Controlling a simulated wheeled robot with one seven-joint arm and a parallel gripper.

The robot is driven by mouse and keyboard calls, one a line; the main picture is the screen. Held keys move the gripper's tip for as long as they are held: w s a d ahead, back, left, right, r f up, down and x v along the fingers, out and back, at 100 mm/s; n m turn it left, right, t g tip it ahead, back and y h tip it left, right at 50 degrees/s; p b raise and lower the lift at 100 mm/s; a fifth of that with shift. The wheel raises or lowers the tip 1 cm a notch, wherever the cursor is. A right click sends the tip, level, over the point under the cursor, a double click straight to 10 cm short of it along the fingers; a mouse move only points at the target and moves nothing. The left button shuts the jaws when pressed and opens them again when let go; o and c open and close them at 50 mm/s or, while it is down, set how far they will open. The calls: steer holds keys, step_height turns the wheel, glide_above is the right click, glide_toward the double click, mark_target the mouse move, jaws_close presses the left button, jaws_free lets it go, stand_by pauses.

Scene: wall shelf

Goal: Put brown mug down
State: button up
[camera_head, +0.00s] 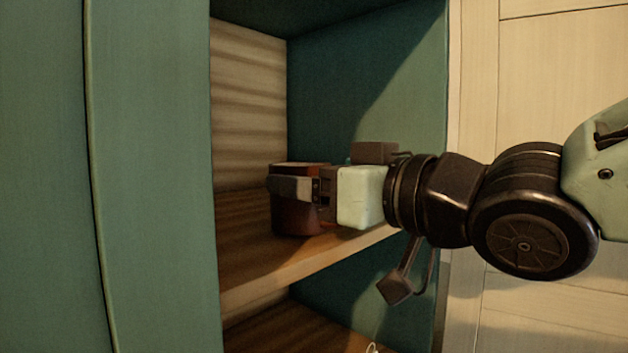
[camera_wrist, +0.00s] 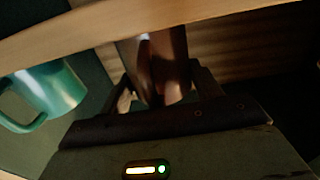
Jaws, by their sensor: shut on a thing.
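The brown mug (camera_head: 295,218) is inside the upper compartment of the wall shelf, over the wooden shelf board (camera_head: 330,258). It looks upright, and its base is at or very close to the board; I cannot tell if it touches. My gripper (camera_head: 300,188) reaches in from the right and is shut on the mug near its top. The fingers hide part of the mug. In the wrist view, the mug (camera_wrist: 168,62) shows dark between the fingers of my gripper (camera_wrist: 165,88).
A teal mug (camera_wrist: 52,88) with a handle shows at the left of the wrist view. A green cabinet side (camera_head: 150,180) stands left of the opening, and a green inner wall (camera_head: 365,80) is at the right. The board left of the mug is clear.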

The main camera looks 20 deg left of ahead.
steer(key=o, duration=1.1)
steer(key=shift+f, duration=0.1)
steer(key=shift+o, duration=0.2)
steer(key=shift+r, duration=0.2)
steer(key=shift+s+d+f, duration=0.1)
steer(key=shift+d+f, duration=0.05)
steer(key=shift+d, duration=0.15)
steer(key=b+v, duration=0.3)
steer(key=v, duration=0.8)
steer(key=shift+d, duration=0.15)
steer(key=shift+s, duration=0.1)
